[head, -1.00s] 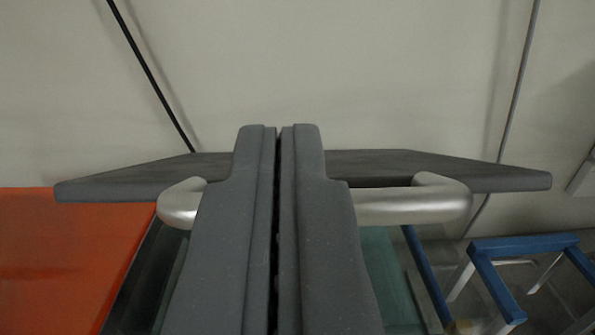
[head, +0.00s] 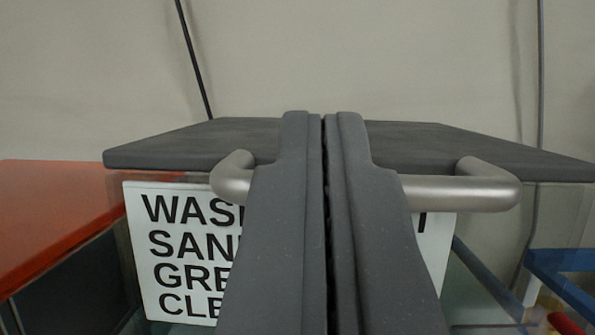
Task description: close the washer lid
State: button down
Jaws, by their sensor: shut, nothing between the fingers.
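The washer lid (head: 440,143) is a dark grey slab seen nearly edge-on across the middle of the head view. A silver bar handle (head: 450,191) runs along its front edge. My gripper (head: 324,116) is shut and empty, and stands upright in the middle of the view. Its fingers hide the middle of the handle and part of the lid's front edge. I cannot tell whether the fingers touch the handle or lid. Below the lid, the washer's front carries a white sign (head: 180,255) with black lettering, partly hidden by my gripper.
An orange surface (head: 55,205) lies at the left, beside the washer. A blue frame (head: 560,262) stands at the lower right, with something red by it. A pale wall with a black cable (head: 194,60) and a grey pipe (head: 540,70) is behind.

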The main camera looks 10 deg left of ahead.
jog(key=shift+d+f, duration=0.2)
jog(key=shift+f, duration=0.3)
notch_tip(320, 180, up, 4)
jog(key=p, duration=0.1)
jog(key=b+v, duration=0.4)
jog(key=v, duration=0.6)
jog(key=shift+s+f+b, duration=0.25)
jog(key=shift+b, duration=0.1)
dwell(0.3)
jog(key=shift+a+r, duration=0.1)
